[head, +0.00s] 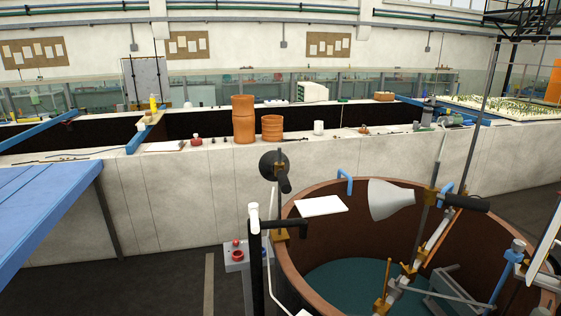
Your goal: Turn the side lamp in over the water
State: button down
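A round brown tank (330,187) with dark green water (345,283) stands at the lower right. A lamp-like fitting with a pale grey cone (392,200) and a black body (466,203) is clamped to a post and hangs above the tank. A dark round head (273,165) sits on a thin post at the tank's left rim, outside the water. It may also be a lamp; I cannot tell for sure which of the two is the side lamp. My gripper is not in view.
A black post with a white cap (254,220) and a control box with a red button (237,254) stand left of the tank. A blue table (45,205) is at the left. A long pale wall (180,190) with clay pots (243,120) runs behind. Dark floor between is clear.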

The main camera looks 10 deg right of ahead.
aim_at(269, 167)
jog(key=i+j+u, duration=0.15)
jog(key=u, duration=0.35)
jog(key=i+j+u, duration=0.1)
jog(key=u, duration=0.4)
jog(key=i, duration=0.1)
